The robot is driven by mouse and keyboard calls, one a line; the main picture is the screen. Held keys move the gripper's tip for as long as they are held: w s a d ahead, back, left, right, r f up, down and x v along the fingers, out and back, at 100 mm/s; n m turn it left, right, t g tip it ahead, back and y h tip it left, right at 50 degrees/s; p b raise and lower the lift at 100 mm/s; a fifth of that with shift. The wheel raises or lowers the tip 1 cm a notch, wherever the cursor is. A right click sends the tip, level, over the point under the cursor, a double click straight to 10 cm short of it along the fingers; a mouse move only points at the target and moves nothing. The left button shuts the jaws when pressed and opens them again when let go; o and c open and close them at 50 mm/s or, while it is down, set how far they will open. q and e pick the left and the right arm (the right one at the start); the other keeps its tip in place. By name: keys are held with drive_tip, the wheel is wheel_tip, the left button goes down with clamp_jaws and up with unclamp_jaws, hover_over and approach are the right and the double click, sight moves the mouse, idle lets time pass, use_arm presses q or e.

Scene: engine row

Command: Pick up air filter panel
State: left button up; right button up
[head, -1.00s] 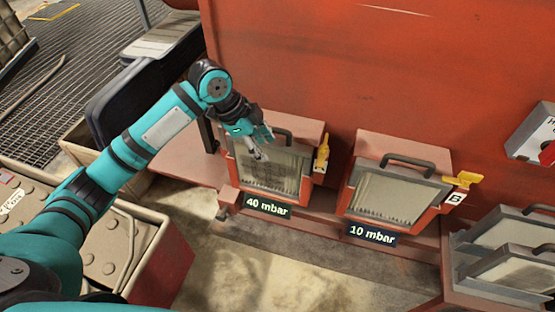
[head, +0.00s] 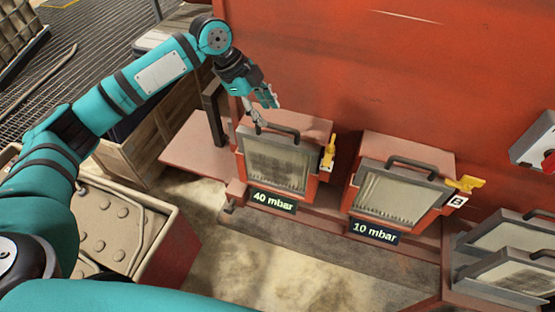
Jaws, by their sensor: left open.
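One air filter panel (head: 275,165), with a grey pleated face and a black handle on top, sits in the left red housing above the "40 mbar" sign. A second panel (head: 392,194) with a dark handle sits in the housing above the "10 mbar" sign. My left gripper (head: 266,114) is open and empty, its fingers close above the left end of the 40 mbar panel's handle. I cannot tell whether a finger touches the handle. My right gripper is not in view.
Yellow latches (head: 329,152) stand at the right of both housings. More framed panels sit in a grey rack (head: 466,270) at the lower right. A bin (head: 183,232) with a lumpy beige top stands at the lower left. The red wall (head: 400,70) rises behind.

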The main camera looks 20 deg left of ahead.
sight(279, 127)
use_arm(q)
drive_tip(key=x, duration=0.3)
drive_tip(key=shift+p, duration=0.3)
drive_tip(key=p+x, duration=0.2)
drive_tip(key=x, duration=0.2)
drive_tip(key=shift+w+d+f+p, duration=0.2)
drive_tip(key=shift+w+f+p, duration=0.05)
drive_tip(key=shift+w+p, duration=0.15)
drive_tip(key=shift+d+f, duration=0.1)
drive_tip(key=shift+f, duration=0.25)
clamp_jaws()
drive_tip(key=shift+w+r, duration=0.1)
drive_tip(key=shift+r, duration=0.05)
